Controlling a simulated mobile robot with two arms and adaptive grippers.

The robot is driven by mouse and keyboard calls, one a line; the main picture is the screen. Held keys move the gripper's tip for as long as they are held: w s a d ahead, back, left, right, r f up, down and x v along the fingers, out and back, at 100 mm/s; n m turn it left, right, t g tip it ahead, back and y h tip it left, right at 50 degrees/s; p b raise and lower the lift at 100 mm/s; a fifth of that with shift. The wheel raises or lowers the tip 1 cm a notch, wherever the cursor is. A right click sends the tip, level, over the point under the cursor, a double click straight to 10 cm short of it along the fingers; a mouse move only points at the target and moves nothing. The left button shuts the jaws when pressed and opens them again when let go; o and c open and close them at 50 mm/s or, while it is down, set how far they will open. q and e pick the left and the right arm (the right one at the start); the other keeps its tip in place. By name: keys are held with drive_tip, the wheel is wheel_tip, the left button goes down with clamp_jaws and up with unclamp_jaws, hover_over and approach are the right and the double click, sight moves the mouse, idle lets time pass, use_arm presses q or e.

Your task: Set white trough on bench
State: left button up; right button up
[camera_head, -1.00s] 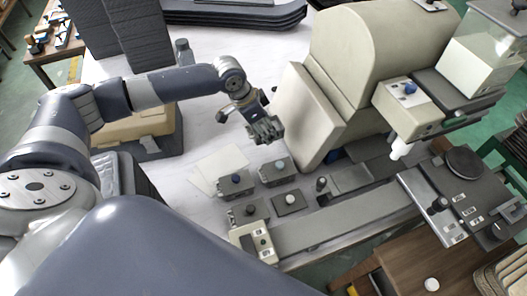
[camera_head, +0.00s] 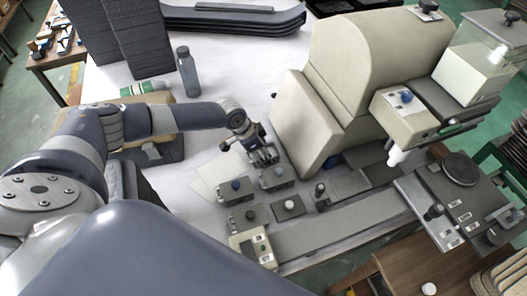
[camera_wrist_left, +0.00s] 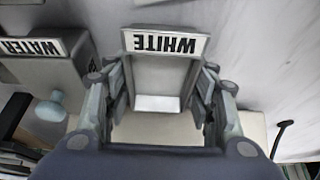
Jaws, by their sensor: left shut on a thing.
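In the left wrist view, a grey trough with a plate lettered WHITE (camera_wrist_left: 165,44), upside down in the picture, sits between the two fingers of my left gripper (camera_wrist_left: 160,105). The fingers are shut on its sides. In the head view my left gripper (camera_head: 263,155) is low, just behind a small control box with a blue-grey knob (camera_head: 279,172). I cannot make out the trough there. The pale bench (camera_head: 215,160) lies under and around the gripper. My right gripper is not in view.
A large cream machine (camera_head: 375,60) stands close to the right of the gripper. Several small knob boxes, one with a white knob (camera_head: 289,205), stand in front. A bottle (camera_head: 187,70) stands behind the arm. The wrist view shows a unit lettered WATER (camera_wrist_left: 35,47).

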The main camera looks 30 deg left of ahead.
use_arm(q)
drive_tip(key=o, duration=1.2)
drive_tip(key=shift+o, duration=0.2)
drive_tip(key=b+v, duration=0.1)
drive_tip(key=v, duration=1.1)
drive_tip(key=shift+r, duration=0.1)
